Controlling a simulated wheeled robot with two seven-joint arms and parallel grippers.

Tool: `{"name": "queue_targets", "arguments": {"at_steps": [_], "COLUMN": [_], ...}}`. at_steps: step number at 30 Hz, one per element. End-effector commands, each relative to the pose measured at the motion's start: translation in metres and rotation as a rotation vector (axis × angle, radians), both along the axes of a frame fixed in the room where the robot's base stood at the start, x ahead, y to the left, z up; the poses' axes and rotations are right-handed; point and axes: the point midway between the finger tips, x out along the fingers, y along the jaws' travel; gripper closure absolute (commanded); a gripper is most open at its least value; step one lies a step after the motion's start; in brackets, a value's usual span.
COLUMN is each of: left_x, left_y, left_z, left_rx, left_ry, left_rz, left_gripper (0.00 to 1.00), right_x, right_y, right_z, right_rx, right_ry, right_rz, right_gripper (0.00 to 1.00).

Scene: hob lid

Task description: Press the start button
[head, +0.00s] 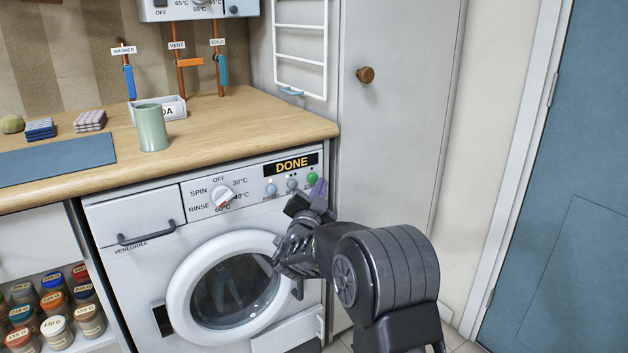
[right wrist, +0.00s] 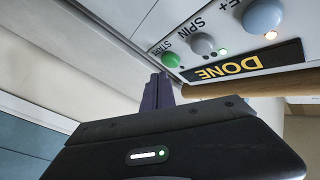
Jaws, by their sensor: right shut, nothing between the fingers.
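The white washing machine (head: 150,210) stands under the wooden worktop. Its green start button (head: 312,178) is at the right end of the panel, below the display (head: 291,165), which reads DONE. My right gripper (head: 319,188) is at the button's lower right, its purple fingers shut and empty. In the right wrist view, the green button (right wrist: 171,60), labelled START, is just above and right of the shut fingertips (right wrist: 159,77). A narrow gap shows there; I cannot tell the exact depth between them. My left gripper is not in view.
A grey SPIN button (right wrist: 202,44) and a pale blue button (right wrist: 263,16) sit beside the start button. The program dial (head: 222,197) is further left. The round door (head: 225,287) is closed. A tall cupboard (head: 390,110) stands close on the right.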

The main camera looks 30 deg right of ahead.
Motion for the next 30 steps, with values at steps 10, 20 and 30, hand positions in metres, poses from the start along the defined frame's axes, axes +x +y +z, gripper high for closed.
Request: {"name": "queue_targets", "arguments": {"at_steps": [10, 20, 30], "left_x": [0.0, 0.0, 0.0], "left_y": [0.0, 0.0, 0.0], "left_z": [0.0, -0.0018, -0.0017], "left_rx": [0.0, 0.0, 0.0], "left_ry": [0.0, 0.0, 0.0], "left_rz": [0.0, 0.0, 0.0], "left_gripper": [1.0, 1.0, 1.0], "right_x": [0.0, 0.0071, 0.0084], "right_y": [0.0, -0.0003, -0.0002], "right_z": [0.0, -0.0002, 0.0001], "right_rx": [0.0, -0.001, 0.0], "right_ry": [0.0, -0.001, 0.0], "right_rz": [0.0, -0.001, 0.0], "right_gripper": [1.0, 1.0, 1.0]}}
